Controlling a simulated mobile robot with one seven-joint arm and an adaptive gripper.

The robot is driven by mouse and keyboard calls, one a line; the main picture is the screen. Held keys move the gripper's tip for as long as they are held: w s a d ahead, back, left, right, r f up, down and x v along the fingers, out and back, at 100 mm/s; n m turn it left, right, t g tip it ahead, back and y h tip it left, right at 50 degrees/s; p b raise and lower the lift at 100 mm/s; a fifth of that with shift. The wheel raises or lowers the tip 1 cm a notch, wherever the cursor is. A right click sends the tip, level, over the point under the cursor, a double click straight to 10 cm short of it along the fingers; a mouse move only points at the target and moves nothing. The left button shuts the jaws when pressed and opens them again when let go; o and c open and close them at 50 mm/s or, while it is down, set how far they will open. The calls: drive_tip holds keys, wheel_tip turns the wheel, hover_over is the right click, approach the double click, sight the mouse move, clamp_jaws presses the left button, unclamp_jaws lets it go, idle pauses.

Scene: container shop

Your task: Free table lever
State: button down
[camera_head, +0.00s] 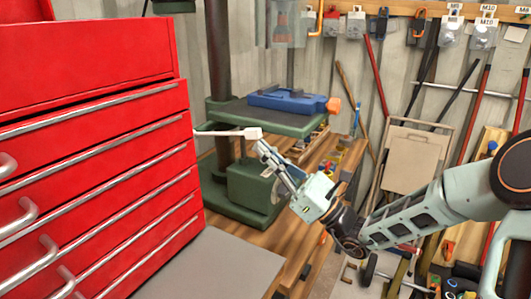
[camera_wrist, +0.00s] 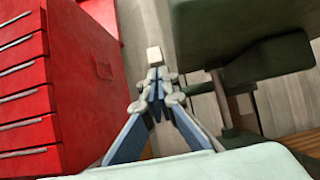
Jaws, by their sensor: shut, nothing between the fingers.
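A pale lever (camera_head: 225,133) with a blocky end sticks out beside the green drill press table (camera_head: 225,113), at about its height. Its other end meets the edge of the red cabinet in the head view, so I cannot tell where it is fixed. In the wrist view its pale block (camera_wrist: 154,54) shows just beyond my fingertips. My gripper (camera_head: 262,147) is shut and empty, with its tips right below the block in the head view. The tips also show close together in the wrist view (camera_wrist: 155,82). Whether they touch the block is unclear.
A red drawer cabinet (camera_head: 100,170) stands close on the left. A blue vise (camera_head: 290,101) with an orange end lies on the press table. A green housing (camera_head: 250,188) is below it. A wooden bench (camera_head: 318,165) runs behind my gripper. Tools hang on the back wall.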

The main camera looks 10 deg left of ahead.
drive_tip(key=shift+w+a+r+p, duration=0.1)
drive_tip(key=shift+a+r+p, duration=0.1)
drive_tip(key=shift+r+p, duration=1.4)
drive_tip(key=shift+a+r+p, duration=0.15)
drive_tip(key=shift+r+p, duration=1.05)
drive_tip(key=shift+p, duration=0.75)
